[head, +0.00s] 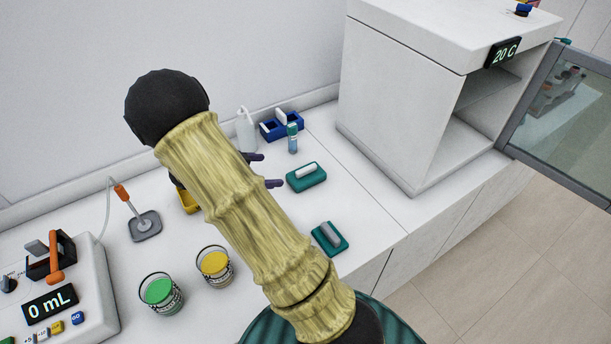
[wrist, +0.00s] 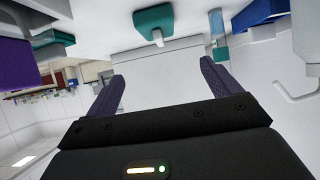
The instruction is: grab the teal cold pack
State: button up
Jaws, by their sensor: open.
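Two teal blocks lie on the white bench, and I cannot tell for certain which is the cold pack. The farther teal block (head: 307,182) has a whitish bar on top. The nearer teal block (head: 325,240) has a grey bar on top and lies near the bench's front. My gripper (head: 266,170) is open, with its dark purple fingers pointing at the farther block, a little short of it. In the wrist view a teal block (wrist: 153,17) with a pale bar stands ahead, beyond the open fingers (wrist: 162,70), with nothing between them.
A white cabinet (head: 385,130) is at right. Green (head: 160,292) and yellow (head: 214,264) beakers stand left of my arm. Bench right of the blocks is clear.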

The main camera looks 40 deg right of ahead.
aim_at(305, 168)
jog(key=p+x, duration=0.1)
jog(key=x, duration=1)
jog(key=shift+s+d+p, duration=0.2)
jog(key=shift+p, duration=0.15)
jog(key=shift+d+f, duration=0.1)
jog(key=shift+d, duration=0.1)
jog(key=shift+d+f, duration=0.1)
jog(key=shift+d, duration=0.15)
jog(key=p+x, duration=0.1)
jog(key=x, duration=0.3)
jog(key=shift+d+f+p, duration=0.1)
jog(key=shift+d+p, duration=0.1)
jog(key=shift+p, duration=0.1)
jog(key=shift+c, duration=0.4)
jog(key=c, duration=1.1)
